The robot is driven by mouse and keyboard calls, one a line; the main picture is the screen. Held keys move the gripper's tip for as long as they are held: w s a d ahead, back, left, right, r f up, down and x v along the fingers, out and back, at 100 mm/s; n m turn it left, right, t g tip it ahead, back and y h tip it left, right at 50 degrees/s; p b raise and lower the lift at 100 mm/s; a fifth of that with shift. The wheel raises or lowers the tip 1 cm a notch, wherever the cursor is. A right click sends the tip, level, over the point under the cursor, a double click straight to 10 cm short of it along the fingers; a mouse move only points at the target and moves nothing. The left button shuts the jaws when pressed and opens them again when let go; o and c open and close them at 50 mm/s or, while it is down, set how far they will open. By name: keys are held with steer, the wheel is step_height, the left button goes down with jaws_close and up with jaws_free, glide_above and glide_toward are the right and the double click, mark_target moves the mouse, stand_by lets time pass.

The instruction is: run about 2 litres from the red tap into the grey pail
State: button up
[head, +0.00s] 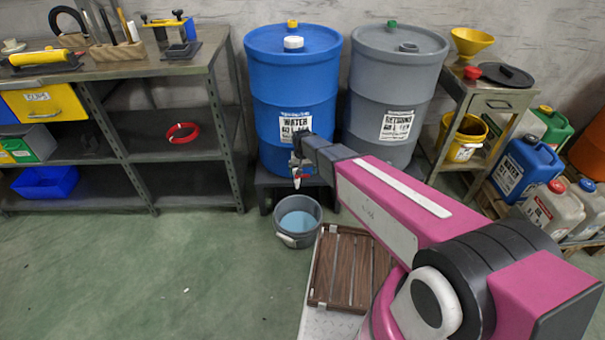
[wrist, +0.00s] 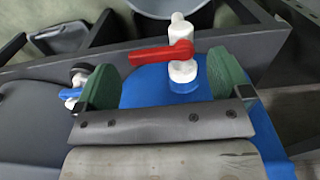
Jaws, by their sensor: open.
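The red tap has a white body and a red lever (wrist: 160,55); it sits low on the blue water barrel (head: 290,85). In the wrist view the lever lies crosswise to the white spout (wrist: 180,28). My gripper (wrist: 165,68) is open, its two green pads on either side of the tap, the lever between them and apart from the right pad. The grey pail (head: 294,240) stands on the floor below, with light blue water inside. I cannot make out a running stream.
A grey barrel (head: 395,80) stands to the right; a blue-handled tap (wrist: 70,93) shows at left in the wrist view. The barrels rest on a dark stand (head: 264,193). A shelf unit (head: 225,130) is at left. Green floor (head: 130,270) is clear at front left.

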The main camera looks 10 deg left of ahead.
step_height(320, 180, up, 9)
steer(key=shift+r, duration=0.15)
stand_by(0.5)
